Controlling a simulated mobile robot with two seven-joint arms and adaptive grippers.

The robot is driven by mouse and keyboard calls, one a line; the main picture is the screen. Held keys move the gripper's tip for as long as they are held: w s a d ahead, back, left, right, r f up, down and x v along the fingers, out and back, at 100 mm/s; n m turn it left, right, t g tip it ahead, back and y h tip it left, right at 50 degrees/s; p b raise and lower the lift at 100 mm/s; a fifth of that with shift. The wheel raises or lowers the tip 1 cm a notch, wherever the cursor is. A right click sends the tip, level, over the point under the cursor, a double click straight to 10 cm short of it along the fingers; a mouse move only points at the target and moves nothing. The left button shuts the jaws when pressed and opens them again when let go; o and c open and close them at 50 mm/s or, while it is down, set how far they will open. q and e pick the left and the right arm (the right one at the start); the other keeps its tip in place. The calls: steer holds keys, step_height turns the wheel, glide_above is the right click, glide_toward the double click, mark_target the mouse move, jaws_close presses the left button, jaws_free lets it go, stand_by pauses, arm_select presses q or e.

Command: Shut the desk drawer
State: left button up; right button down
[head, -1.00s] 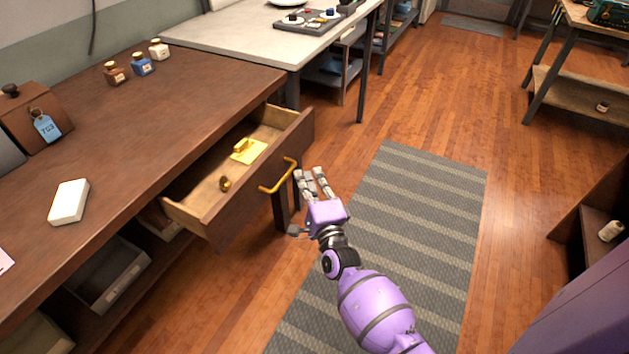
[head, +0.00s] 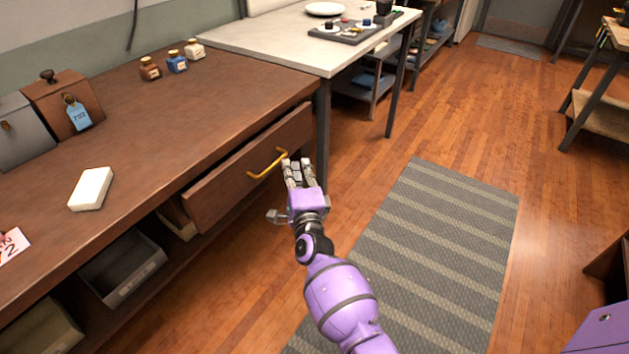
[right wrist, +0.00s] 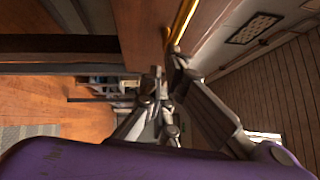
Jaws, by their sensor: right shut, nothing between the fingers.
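The desk drawer (head: 240,178) has a dark brown front and a brass bar handle (head: 267,163). In the right wrist view the fingers (right wrist: 165,80) are beside the brass handle (right wrist: 183,22). Whether they touch it I cannot tell. My left gripper is not in view.
A white block (head: 91,188), a brown box (head: 62,105) with a blue tag and several small bottles (head: 177,62) stand on the desk. An open grey bin (head: 122,268) sits below. A striped mat (head: 430,250) lies on the open floor at right.

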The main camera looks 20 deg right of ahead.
arm_select(q)
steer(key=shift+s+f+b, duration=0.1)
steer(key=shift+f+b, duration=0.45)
steer(key=shift+b, duration=0.15)
arm_select(e)
steer(key=w+a, duration=0.2)
steer(key=w, duration=0.1)
steer(key=shift+a+r, duration=0.1)
steer(key=shift+a, duration=0.15)
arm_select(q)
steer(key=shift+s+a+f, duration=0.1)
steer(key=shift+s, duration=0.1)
arm_select(e)
steer(key=shift+w, duration=0.1)
